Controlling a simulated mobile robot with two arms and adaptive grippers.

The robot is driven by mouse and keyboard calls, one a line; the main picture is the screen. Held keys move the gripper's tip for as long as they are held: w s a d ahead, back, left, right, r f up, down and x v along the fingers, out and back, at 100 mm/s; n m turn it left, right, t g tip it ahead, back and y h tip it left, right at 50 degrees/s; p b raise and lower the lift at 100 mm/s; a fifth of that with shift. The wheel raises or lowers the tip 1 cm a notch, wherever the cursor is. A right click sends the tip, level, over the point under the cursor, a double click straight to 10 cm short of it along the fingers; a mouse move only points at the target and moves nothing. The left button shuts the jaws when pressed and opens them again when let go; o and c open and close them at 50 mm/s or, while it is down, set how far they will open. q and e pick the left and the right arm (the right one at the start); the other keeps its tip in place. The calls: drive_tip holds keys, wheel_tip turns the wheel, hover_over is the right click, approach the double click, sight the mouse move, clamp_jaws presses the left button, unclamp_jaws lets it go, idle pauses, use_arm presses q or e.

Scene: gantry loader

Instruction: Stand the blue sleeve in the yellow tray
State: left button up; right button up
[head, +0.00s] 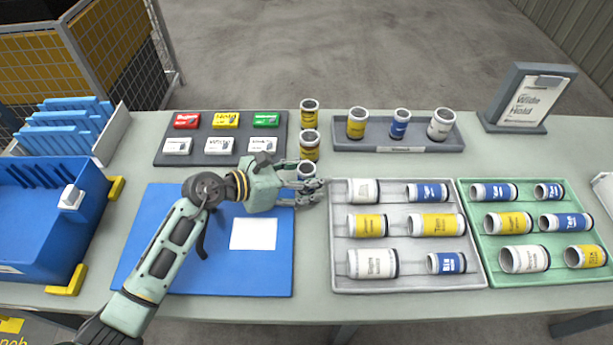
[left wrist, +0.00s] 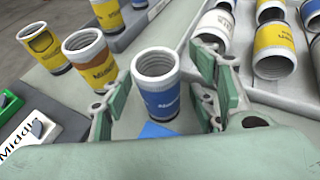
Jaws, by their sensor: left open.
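A blue sleeve with white rims (head: 306,170) stands upright on the grey table, partly hidden by my left gripper (head: 312,184). In the left wrist view the blue sleeve (left wrist: 160,98) stands between the spread fingers of my left gripper (left wrist: 160,108), its open top facing up. The gripper is open and holds nothing; whether a finger touches the sleeve I cannot tell. No tray that is clearly yellow shows in either view. My right gripper is not in view.
Two yellow sleeves (head: 309,145) stand just behind. A grey tray (head: 398,149) holds three upright sleeves. A light grey tray (head: 408,287) and a green tray (head: 540,278) hold several lying sleeves. A blue mat (head: 210,277) lies under my arm; a blue bin (head: 45,235) stands left.

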use_arm(q)
drive_tip(key=shift+a, duration=0.1)
clamp_jaws()
idle(0.4)
drive_tip(key=shift+r, duration=0.15)
